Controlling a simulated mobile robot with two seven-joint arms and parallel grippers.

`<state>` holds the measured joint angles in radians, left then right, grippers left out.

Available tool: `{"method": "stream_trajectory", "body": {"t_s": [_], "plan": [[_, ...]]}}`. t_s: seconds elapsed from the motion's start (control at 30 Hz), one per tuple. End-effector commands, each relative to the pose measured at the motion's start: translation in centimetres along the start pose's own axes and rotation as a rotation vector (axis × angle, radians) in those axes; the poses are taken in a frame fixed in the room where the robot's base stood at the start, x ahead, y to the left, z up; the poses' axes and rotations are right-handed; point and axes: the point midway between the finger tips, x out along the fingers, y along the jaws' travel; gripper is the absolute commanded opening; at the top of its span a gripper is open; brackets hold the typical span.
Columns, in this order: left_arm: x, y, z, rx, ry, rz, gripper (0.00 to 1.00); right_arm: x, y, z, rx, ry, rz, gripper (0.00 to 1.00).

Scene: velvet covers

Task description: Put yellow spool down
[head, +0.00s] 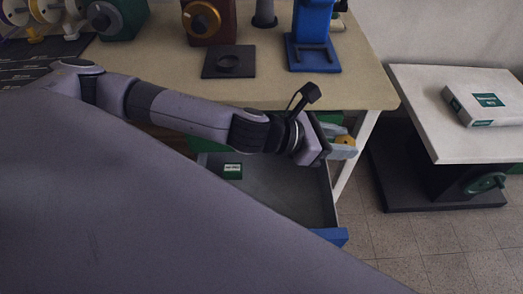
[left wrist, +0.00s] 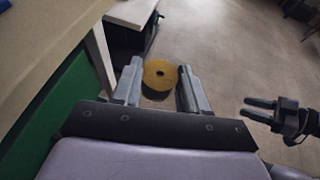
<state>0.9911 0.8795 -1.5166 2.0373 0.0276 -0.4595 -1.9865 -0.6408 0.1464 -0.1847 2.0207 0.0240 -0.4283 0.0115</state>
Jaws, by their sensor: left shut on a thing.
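The yellow spool (head: 345,140) is at the tip of my left gripper (head: 341,148), at the table's front right corner, past the open drawer. In the left wrist view the spool (left wrist: 160,75) shows as a yellow disc with a dark centre hole, between the two grey fingers of the left gripper (left wrist: 159,88), which is shut on it. The spool is held in the air. My right gripper (left wrist: 250,109) shows at the right of the left wrist view, its two fingers apart and nothing between them. It is not seen in the head view.
The wooden table (head: 270,90) bears a black square plate (head: 229,62) and a blue stand (head: 313,45). An open grey drawer (head: 285,190) below holds a small green box (head: 232,171). A white-topped lift table (head: 445,130) with a boxed item (head: 487,98) stands right.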

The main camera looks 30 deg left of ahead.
Motion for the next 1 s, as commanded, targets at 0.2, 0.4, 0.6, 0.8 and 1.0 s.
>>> {"method": "stream_trajectory", "body": {"t_s": [0.2,0.4,0.6,0.8,1.0], "plan": [[2.5,1.4,-7.2,0.07,0.003,-0.153,0.15,3.2,0.1,3.6,-0.002,0.006,-0.006,0.43],[2.7,3.1,-11.4,0.101,0.003,-0.244,0.15,4.7,0.0,5.0,-0.003,0.013,-0.012,0.43],[2.6,3.9,-13.3,0.115,0.001,-0.278,0.15,5.3,-0.2,5.5,-0.002,0.016,-0.017,0.43],[4.3,3.9,-17.5,0.111,0.002,-0.283,0.15,6.0,-1.8,4.8,-0.016,0.06,-0.049,0.43],[6.4,3.8,-22.5,0.112,0.002,-0.282,0.15,6.5,-3.1,3.5,-0.046,0.115,-0.078,0.43]]}}
